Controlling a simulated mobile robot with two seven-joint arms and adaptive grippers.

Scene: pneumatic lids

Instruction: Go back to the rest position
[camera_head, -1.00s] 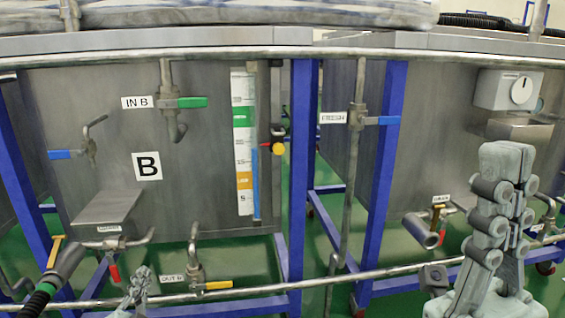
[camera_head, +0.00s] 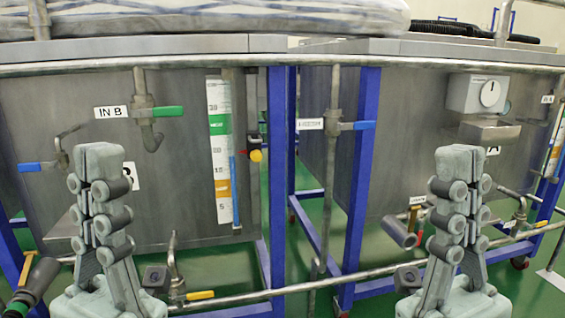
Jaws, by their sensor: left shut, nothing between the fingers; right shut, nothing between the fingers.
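My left gripper (camera_head: 101,165) stands upright at the lower left with its fingers together and nothing between them. It is in front of tank B (camera_head: 70,110) and hides part of the B label (camera_head: 129,176). My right gripper (camera_head: 458,170) stands upright at the lower right, also shut and empty. It is in front of the second tank (camera_head: 405,130) and covers part of its face. Neither gripper appears to touch anything.
Blue frame posts (camera_head: 359,190) and a long horizontal pipe (camera_head: 300,287) run across the front. Valves with a green handle (camera_head: 168,111), a blue handle (camera_head: 364,125) and a yellow handle (camera_head: 199,295) stick out. A dial box (camera_head: 476,94) is on the second tank. Green floor shows below.

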